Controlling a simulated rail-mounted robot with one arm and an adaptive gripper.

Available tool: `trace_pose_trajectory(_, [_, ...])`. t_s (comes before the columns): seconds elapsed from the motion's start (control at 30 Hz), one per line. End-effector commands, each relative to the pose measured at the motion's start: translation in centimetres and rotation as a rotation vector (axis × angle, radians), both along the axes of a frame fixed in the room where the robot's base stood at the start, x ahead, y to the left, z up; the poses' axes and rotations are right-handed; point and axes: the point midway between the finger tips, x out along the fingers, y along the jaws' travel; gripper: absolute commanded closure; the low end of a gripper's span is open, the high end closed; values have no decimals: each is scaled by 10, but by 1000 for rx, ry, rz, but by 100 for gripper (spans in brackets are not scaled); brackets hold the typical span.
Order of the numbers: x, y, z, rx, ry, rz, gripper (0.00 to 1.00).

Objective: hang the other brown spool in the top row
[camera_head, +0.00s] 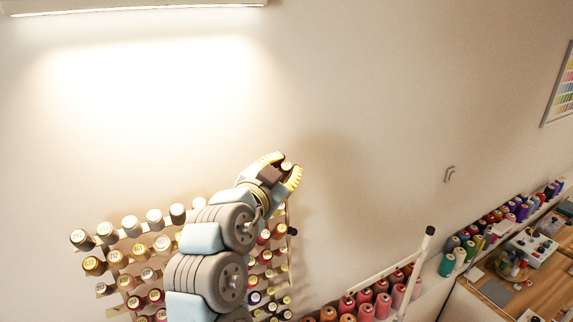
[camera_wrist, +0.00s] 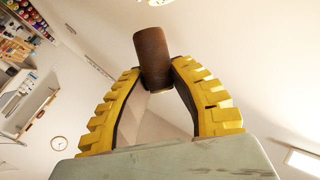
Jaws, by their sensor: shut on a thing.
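A brown spool (camera_wrist: 153,55) is held between the yellow fingertips of my gripper (camera_wrist: 155,82) in the wrist view. In the head view my gripper (camera_head: 284,170) is raised above the right end of the wall rack, in front of the bare wall. The held spool (camera_head: 286,165) shows there only as a small end between the fingers. My arm hides the right part of that row.
Lower rack rows hold several coloured spools (camera_head: 155,297). A white post (camera_head: 415,268) stands right of the rack beside red and pink spools (camera_head: 366,303). A wooden worktable (camera_head: 470,300) and a shelf of spools (camera_head: 497,217) lie farther right. The wall above is clear.

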Motion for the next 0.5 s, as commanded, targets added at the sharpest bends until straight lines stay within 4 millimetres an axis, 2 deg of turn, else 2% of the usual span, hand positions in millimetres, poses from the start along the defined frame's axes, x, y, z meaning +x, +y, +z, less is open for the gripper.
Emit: trace_pose_trajectory(0.5, [4,2,-8,1,0,-1,95])
